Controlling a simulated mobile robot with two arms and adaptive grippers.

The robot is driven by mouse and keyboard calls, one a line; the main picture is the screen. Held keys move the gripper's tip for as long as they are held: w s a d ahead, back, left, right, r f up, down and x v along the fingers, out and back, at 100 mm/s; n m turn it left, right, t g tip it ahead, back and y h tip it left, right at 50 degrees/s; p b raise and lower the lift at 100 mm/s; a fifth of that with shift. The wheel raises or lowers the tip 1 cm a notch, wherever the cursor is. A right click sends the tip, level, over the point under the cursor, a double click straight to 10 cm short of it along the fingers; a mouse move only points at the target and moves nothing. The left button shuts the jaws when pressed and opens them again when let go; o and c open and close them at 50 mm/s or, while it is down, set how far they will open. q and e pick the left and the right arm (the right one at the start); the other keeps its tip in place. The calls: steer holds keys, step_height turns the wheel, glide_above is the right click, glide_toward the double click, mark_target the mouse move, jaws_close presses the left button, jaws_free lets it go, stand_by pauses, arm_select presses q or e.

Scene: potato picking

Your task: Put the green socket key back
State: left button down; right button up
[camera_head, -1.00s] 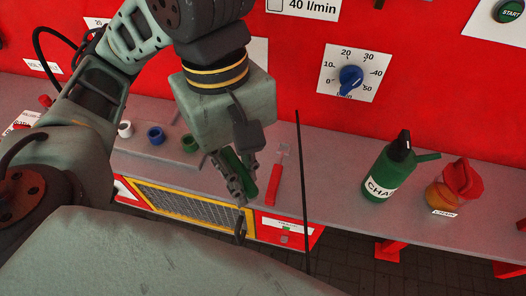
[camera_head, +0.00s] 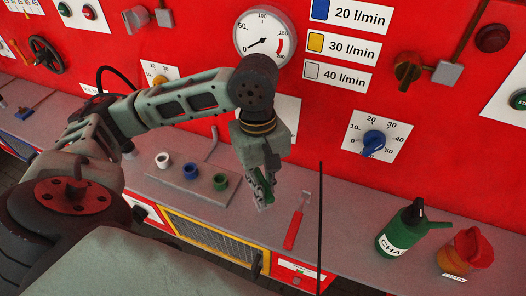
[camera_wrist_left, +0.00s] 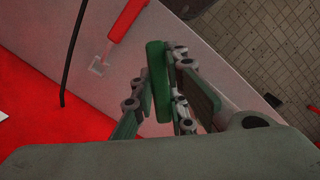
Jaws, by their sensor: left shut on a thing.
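My left gripper (camera_head: 262,196) is shut on the green socket key and hangs over the grey counter. In the head view the key is mostly hidden by the fingers. In the left wrist view the key (camera_wrist_left: 157,80) is a green bar between the fingers (camera_wrist_left: 160,98). To the left of the gripper, a flat grey holder board (camera_head: 203,194) lies on the counter. It carries a white ring (camera_head: 163,160), a blue ring (camera_head: 190,171) and a green ring (camera_head: 220,182). The gripper is apart from the green ring, to its right. My right gripper is not in view.
A red-handled scraper (camera_head: 295,226) lies just right of the gripper. A green bottle (camera_head: 400,232) and a red-and-orange container (camera_head: 466,252) stand farther right. A thin grey bent rod (camera_head: 212,143) stands behind the rings. The red panel rises behind the counter.

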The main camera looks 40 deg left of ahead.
arm_select(q)
steer(key=shift+f, duration=1.9)
steer(key=c, duration=1.7)
jaws_free()
steer(key=shift+c, duration=0.2)
steer(key=shift+r, duration=0.25)
steer(key=r, duration=0.3)
steer(key=a+r, duration=0.1)
steer(key=r, duration=0.3)
steer(key=w+r, duration=0.1)
steer(key=r, duration=0.3)
steer(key=shift+a+r+p, duration=0.2)
steer(key=shift+r+p, duration=0.05)
steer(key=shift+p, duration=0.05)
steer(key=shift+s+f, duration=0.1)
steer(key=shift+s, duration=0.05)
